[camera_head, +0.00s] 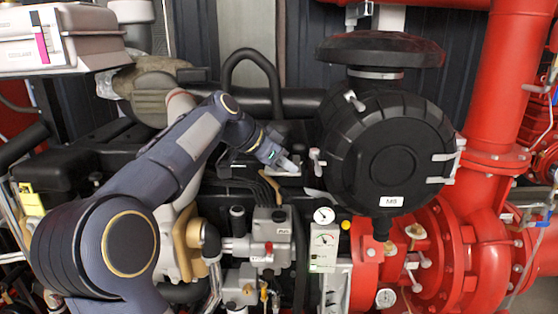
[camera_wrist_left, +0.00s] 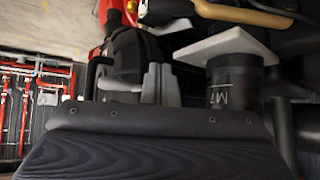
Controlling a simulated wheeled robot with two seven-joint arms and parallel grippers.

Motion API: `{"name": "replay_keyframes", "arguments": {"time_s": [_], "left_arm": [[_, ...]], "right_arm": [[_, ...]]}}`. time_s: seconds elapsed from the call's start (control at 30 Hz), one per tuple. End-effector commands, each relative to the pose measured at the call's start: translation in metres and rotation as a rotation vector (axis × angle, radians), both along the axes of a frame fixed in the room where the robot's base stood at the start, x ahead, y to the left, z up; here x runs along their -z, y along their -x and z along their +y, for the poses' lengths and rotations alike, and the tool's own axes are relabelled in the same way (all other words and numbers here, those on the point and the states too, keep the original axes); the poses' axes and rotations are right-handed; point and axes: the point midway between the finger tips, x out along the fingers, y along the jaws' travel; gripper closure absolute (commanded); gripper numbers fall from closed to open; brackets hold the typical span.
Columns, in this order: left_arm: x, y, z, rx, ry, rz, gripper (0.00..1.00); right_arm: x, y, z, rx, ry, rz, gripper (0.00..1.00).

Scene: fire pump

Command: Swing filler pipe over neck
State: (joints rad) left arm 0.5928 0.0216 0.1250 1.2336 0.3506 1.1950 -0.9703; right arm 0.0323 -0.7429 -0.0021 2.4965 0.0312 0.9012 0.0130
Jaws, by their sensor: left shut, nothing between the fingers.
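My left arm reaches in from the left in the head view, and its left gripper (camera_head: 287,163) is shut and empty over the engine, just left of the large round black housing. In the left wrist view the grey fingers (camera_wrist_left: 160,84) are together. Beside them is a black cylinder marked M7 (camera_wrist_left: 231,88) with a pale square plate (camera_wrist_left: 228,45) at its end, apart from the fingers. A pale plate (camera_head: 283,171) also shows by the fingertips in the head view. I cannot tell which part is the filler pipe or the neck. My right gripper is not in view.
The round black housing marked M8 (camera_head: 385,155) stands close right of the gripper. A small pale fitting (camera_head: 317,160) sits between them. A curved black hose (camera_head: 252,62) rises behind. Gauges (camera_head: 324,215) and valves are below, and red pipes (camera_head: 500,80) fill the right.

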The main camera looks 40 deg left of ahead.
Motion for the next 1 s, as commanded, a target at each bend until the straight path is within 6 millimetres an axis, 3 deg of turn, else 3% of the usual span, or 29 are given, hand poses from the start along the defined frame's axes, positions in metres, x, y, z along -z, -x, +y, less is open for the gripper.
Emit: {"name": "replay_keyframes", "arguments": {"time_s": [0.27, 0.4, 0.53, 1.0], "left_arm": [[0.039, -0.038, -0.014, -0.001, 0.001, 0.004, 1.00], [0.047, -0.016, -0.005, -0.005, -0.001, 0.002, 1.00], [0.052, -0.007, -0.002, -0.003, 0.000, 0.001, 1.00], [0.054, -0.003, -0.001, 0.001, 0.000, -0.001, 1.00]], "right_arm": [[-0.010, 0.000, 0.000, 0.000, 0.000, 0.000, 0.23], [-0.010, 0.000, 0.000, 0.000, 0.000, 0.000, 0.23], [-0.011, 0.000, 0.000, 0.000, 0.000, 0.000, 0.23], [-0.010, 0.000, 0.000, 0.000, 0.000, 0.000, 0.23]]}}
